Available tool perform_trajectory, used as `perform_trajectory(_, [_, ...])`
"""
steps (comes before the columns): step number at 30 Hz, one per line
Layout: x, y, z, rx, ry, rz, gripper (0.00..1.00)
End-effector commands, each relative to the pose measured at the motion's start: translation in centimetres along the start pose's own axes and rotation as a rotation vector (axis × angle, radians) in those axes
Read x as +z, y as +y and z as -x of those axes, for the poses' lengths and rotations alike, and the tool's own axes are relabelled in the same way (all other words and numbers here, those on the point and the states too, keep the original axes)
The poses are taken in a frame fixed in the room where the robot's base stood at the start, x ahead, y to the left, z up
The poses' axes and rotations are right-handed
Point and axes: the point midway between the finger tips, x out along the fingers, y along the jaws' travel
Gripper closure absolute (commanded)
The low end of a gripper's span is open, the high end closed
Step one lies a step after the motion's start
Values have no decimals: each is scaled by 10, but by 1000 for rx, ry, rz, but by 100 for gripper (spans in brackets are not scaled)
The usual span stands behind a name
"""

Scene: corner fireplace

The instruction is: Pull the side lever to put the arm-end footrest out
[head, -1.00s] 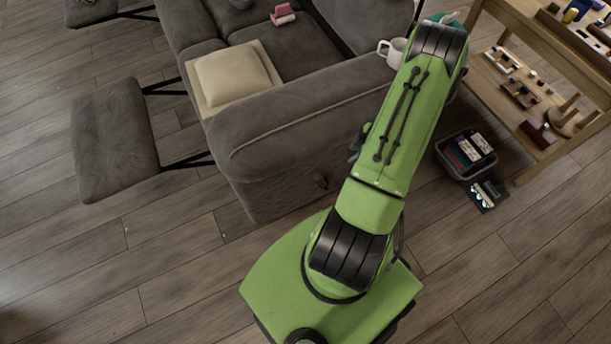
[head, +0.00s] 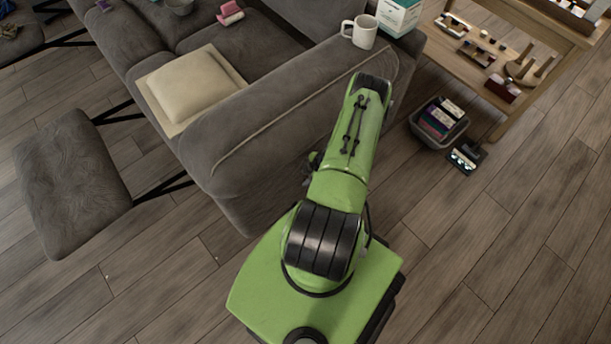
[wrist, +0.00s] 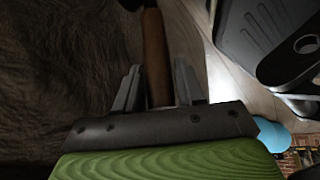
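The side lever (wrist: 156,60) is a brown wooden handle on a dark mount, seen in the wrist view. It lies between the two fingers of my gripper (wrist: 157,85), which stand apart on either side with narrow gaps. In the head view the lever is hidden behind my arm, and my gripper is mostly hidden low at the sofa's outer side. The grey sofa (head: 240,190) has an arm-end footrest (head: 70,175) standing out in front on black metal bars (head: 160,190). Another footrest stands out at the top left.
A cushion on a pale board (head: 192,88) lies on the near seat. A white mug (head: 360,31) and a teal-and-white box (head: 398,14) stand on the sofa arm. A grey bin (head: 438,122) and a wooden shelf table (head: 500,75) stand right. Floor is clear in front.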

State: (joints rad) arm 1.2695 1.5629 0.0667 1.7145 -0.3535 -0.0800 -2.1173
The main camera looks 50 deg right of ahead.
Motion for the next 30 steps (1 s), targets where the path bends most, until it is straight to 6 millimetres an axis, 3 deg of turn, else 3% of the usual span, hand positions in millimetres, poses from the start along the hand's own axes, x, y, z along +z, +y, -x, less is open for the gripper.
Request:
perform_trajectory(3, [1, 0, -14, 1, 0, 0, 61])
perform_trajectory(11, [0, 0, -16, 0, -1, -1, 61])
perform_trajectory(12, [0, 0, -16, 0, -1, -1, 63])
perform_trajectory(19, [0, 0, -16, 0, -1, -1, 98])
perform_trajectory(30, [-6, -5, -16, -8, 14, -7, 100])
